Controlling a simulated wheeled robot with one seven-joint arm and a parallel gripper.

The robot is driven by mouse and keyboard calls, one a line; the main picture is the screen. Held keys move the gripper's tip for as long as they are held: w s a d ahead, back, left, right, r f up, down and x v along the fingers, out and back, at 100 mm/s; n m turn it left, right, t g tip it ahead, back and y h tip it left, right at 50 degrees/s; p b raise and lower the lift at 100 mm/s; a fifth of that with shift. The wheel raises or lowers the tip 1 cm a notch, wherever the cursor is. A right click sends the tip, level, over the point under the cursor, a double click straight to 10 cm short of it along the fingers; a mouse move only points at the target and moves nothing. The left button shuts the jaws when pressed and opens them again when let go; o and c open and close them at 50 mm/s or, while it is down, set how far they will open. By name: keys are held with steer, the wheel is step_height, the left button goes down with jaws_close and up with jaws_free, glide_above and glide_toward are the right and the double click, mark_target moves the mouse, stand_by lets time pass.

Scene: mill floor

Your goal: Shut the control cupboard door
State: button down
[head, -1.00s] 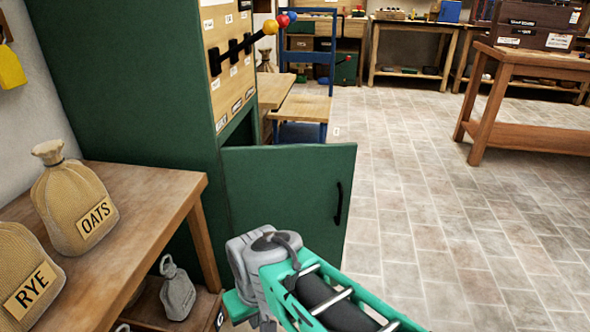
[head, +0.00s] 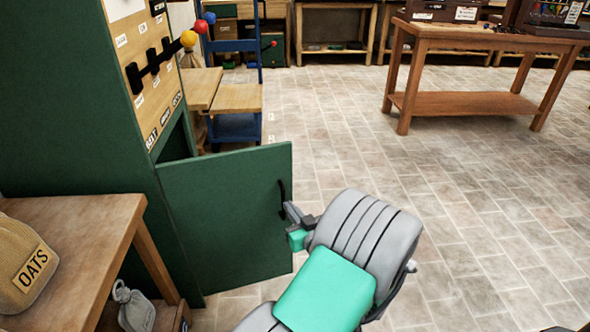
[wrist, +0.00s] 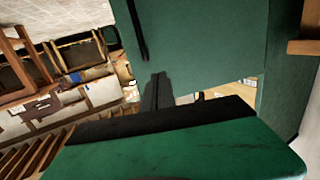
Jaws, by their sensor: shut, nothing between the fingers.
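The control cupboard (head: 60,110) is tall and dark green and stands at the left in the head view. Its low green door (head: 215,220) stands open, swung out over the floor, with part of the dark opening (head: 178,140) showing above it. A black vertical handle (head: 282,192) is near the door's free edge. My gripper (head: 291,212) is shut and empty, close by the handle and that edge; I cannot tell whether it touches. In the wrist view the door (wrist: 205,45) and handle (wrist: 138,30) lie just beyond the dark fingers (wrist: 156,90).
Levers with coloured knobs (head: 188,39) stick out above the door. A wooden table (head: 470,100) stands at the back right. The floor right of the door is clear.

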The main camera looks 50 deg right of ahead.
mark_target(291, 170)
steer(key=s+d+r+m+h, duration=0.1)
steer(key=s+d+m+h, duration=0.1)
steer(key=s+d+h, duration=0.15)
steer(key=x, duration=1.3)
steer(key=shift+f, duration=0.3)
steer(key=shift+w+y, duration=0.2)
steer(key=shift+y, duration=0.25)
